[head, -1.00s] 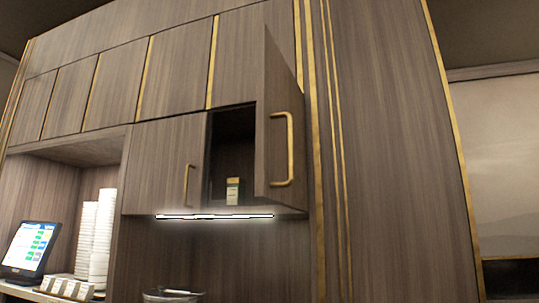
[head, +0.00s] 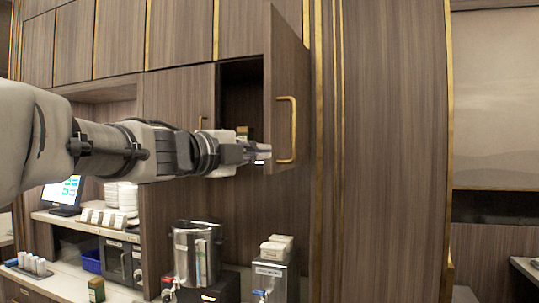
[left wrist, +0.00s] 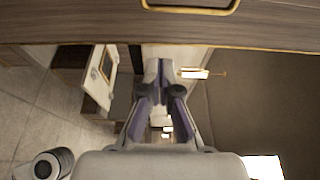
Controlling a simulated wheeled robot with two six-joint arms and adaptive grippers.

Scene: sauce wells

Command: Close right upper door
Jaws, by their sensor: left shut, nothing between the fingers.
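The right upper door (head: 287,70) stands swung open, with a gold handle (head: 293,130) on its face. The dark cabinet opening (head: 240,95) shows left of it, with a small box (head: 243,132) inside. My left gripper (head: 266,152) is shut and empty, its tips by the door's lower left edge; I cannot tell if they touch it. In the left wrist view a wooden panel (left wrist: 90,30) with a gold handle (left wrist: 190,9) crosses the top, beyond the shut fingers (left wrist: 163,72). My right gripper is not in view.
The closed left upper door (head: 175,95) is partly behind my left arm. Below stand a steel urn (head: 187,255) and a dispenser (head: 270,275). A screen (head: 63,192) and stacked white cups (head: 128,197) are at the left. A plain wood panel (head: 390,150) is at the right.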

